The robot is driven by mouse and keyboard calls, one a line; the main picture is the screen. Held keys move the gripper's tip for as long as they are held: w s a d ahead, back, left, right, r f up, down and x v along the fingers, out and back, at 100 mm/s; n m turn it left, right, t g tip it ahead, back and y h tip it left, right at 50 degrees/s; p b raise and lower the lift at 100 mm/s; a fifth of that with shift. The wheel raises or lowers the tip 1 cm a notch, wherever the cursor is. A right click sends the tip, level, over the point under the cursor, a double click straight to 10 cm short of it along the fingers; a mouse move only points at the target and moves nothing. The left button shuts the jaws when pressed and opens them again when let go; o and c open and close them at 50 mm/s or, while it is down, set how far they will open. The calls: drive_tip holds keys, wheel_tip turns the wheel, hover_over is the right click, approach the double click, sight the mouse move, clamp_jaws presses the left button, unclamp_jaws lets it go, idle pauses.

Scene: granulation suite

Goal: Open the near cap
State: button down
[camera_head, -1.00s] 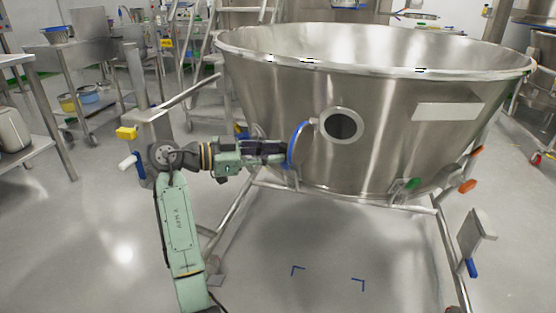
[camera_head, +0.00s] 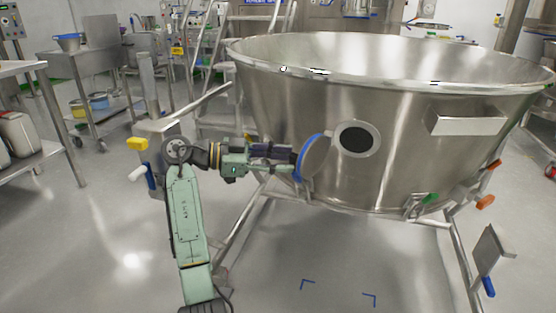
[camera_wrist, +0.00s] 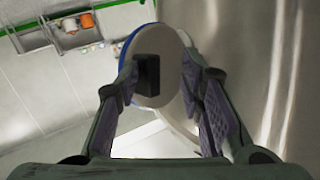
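The near cap (camera_head: 313,157) is a round grey disc with a blue rim on the steel bowl's (camera_head: 420,145) side. It stands swung out to the left of its round dark port (camera_head: 356,139), which is uncovered. In the wrist view the cap (camera_wrist: 165,50) fills the upper middle, with a black block (camera_wrist: 148,75) on its face. My gripper (camera_wrist: 160,85) has its fingers apart, one either side of the block. The left finger is close to the block; I cannot tell whether they touch. In the head view my gripper (camera_head: 290,155) is just left of the cap.
The bowl's frame legs (camera_head: 235,225) stand below my arm. A yellow-ended handle (camera_head: 137,144) stands left of my arm. Green (camera_head: 430,198) and orange (camera_head: 485,202) handles are at the bowl's lower right. Steel tables are at the left. The front floor is clear.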

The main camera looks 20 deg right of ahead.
drive_tip(key=c, duration=1.6)
unclamp_jaws()
drive_tip(key=shift+d+r, duration=0.2)
drive_tip(key=shift+d, duration=0.65)
drive_tip(key=o, duration=0.3)
drive_tip(key=shift+d, duration=0.35)
drive_tip(key=shift+a, duration=0.3)
drive_tip(key=shift+c, duration=0.8)
drive_tip(key=shift+w+a, duration=0.1)
drive_tip(key=shift+a, duration=0.2)
drive_tip(key=shift+c, duration=0.5)
drive_tip(key=v, duration=1.1)
drive_tip(key=shift+a+f, duration=0.2)
drive_tip(key=shift+a, duration=0.2)
